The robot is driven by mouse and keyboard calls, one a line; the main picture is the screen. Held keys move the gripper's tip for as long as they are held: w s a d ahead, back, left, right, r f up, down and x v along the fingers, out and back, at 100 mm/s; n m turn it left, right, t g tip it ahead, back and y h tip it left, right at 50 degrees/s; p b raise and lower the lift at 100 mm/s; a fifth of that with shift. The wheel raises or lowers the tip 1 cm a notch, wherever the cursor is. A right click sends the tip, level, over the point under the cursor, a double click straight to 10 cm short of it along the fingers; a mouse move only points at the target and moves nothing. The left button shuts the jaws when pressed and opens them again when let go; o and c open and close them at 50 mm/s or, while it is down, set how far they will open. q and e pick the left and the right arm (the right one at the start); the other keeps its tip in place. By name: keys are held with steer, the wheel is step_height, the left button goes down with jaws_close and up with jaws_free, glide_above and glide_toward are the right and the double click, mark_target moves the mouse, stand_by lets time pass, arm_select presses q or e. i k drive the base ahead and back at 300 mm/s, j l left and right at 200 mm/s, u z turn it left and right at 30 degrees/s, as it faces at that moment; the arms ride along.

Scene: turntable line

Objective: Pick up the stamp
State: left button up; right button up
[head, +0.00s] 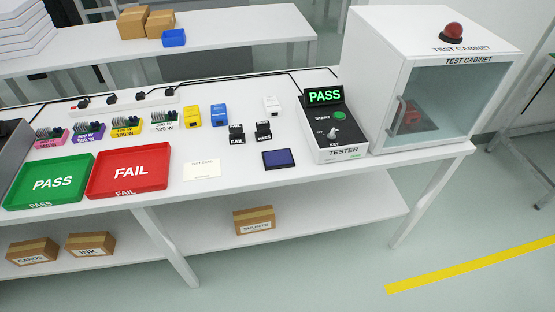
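Two small black stamps stand side by side near the middle of the white bench. The left stamp (237,135) has a label that reads FAIL. The right stamp (264,131) has a label that seems to read PASS, but it is small. A dark blue ink pad (278,159) lies just in front of them. A pale test card (202,170) lies flat to the left of the pad. The tester (340,138) to the right shows a green PASS on its display (324,95). Neither of my grippers is in view.
A green PASS tray (28,201) and a red FAIL tray (95,186) sit at the front left. Yellow (192,117), blue (219,115) and white (271,106) blocks stand behind the stamps. A closed test cabinet (384,80) stands at the right end. Boxes lie on the lower shelf.

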mark_target(262, 133)
steer(key=i+j+z, duration=0.25)
steer(key=j+z, duration=0.3)
steer(key=i+j+z, duration=0.25)
steer(key=j, duration=0.15)
steer(key=k+l, duration=0.05)
steer(key=k, duration=0.05)
